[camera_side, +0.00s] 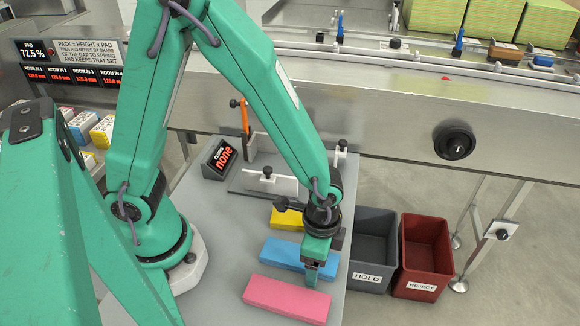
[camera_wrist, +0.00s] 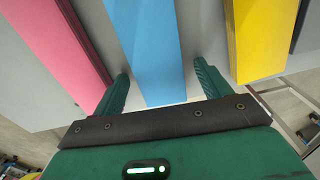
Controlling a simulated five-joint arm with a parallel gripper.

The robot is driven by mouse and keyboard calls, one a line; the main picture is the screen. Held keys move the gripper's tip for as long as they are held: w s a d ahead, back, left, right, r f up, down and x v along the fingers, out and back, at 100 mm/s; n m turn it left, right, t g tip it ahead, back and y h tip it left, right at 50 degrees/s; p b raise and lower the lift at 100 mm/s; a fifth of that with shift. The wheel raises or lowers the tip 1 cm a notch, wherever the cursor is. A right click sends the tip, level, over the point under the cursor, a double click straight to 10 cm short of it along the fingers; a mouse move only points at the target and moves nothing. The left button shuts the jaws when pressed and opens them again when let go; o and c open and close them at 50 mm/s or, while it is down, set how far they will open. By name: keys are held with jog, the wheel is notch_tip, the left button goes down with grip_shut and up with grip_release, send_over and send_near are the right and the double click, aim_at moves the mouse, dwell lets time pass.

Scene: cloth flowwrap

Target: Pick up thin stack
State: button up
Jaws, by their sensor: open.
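Several flat cloth stacks lie in a row on the grey table: a pink stack (camera_side: 288,299), a blue stack (camera_side: 280,252) and a yellow stack (camera_side: 284,218). Which is thinnest is hard to tell. My gripper (camera_side: 312,274) points down at the blue stack and hides part of its right half. In the wrist view my open gripper (camera_wrist: 162,78) has one finger on each side of the blue stack (camera_wrist: 148,50), with gaps showing. The pink stack (camera_wrist: 62,42) is left of the fingers and the yellow stack (camera_wrist: 258,40) is right.
A dark grey HOLD bin (camera_side: 366,278) and a red REJECT bin (camera_side: 422,287) stand right of the table. A metal fixture (camera_side: 262,182) stands behind the stacks. A steel conveyor (camera_side: 385,125) runs across the back.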

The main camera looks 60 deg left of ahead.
jog(key=c, duration=1)
jog(key=shift+r, duration=0.15)
jog(key=shift+c, duration=0.2)
jog(key=shift+r, duration=0.6)
notch_tip(320, 180, up, 3)
jog(key=shift+f, duration=0.2)
jog(key=s+d+r, duration=0.5)
jog(key=s+r, duration=0.2)
jog(key=s, duration=0.3)
jog(key=shift+s, duration=0.2)
jog(key=shift+d, duration=0.1)
